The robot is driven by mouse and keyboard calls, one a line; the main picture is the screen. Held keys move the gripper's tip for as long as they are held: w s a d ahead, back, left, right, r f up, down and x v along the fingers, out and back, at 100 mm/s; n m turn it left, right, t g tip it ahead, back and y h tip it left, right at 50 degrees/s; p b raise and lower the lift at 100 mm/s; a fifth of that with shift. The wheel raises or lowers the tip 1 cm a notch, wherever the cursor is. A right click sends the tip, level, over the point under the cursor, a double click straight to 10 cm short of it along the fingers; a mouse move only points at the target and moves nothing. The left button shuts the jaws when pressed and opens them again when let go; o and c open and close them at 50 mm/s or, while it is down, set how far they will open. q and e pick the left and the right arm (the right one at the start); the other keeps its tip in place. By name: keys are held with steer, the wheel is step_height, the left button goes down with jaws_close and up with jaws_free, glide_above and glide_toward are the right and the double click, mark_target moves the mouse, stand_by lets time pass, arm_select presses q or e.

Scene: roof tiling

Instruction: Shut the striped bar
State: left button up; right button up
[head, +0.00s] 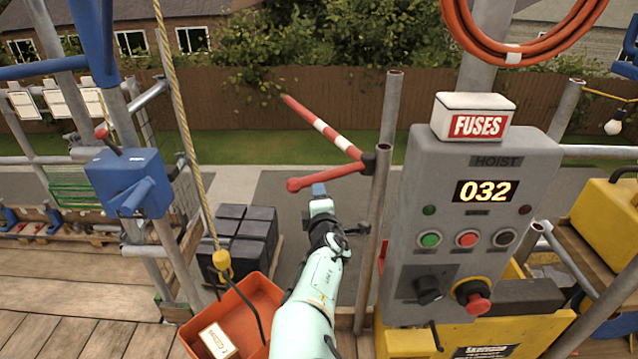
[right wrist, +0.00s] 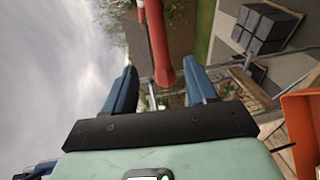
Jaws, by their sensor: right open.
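The striped bar (head: 325,130) is red and white. It slants up and away to the left from a dark clamp on a grey post (head: 378,190), out past the platform edge. A plain red arm with a rounded end (head: 296,184) reaches left from the same clamp. My right gripper (head: 319,189) is open, just below this red arm in the head view. In the right wrist view a red bar (right wrist: 157,45) comes down between the two spread blue fingers (right wrist: 160,80); I cannot tell whether they touch it. My left gripper is not in view.
A grey hoist panel (head: 470,230) with a FUSES box (head: 472,117) stands right of the post. Dark blocks (head: 240,235) stand on a pallet beyond. A blue box (head: 128,182) is at left.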

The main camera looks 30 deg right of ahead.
mark_target(317, 180)
steer(key=p+x, duration=0.2)
steer(key=x, duration=0.9)
steer(key=shift+w+d+r+p, duration=0.1)
steer(key=shift+d+r+p, duration=0.05)
steer(key=shift+p, duration=0.25)
steer(key=shift+p+x, duration=0.3)
steer(key=shift+x, duration=0.6)
jaws_close()
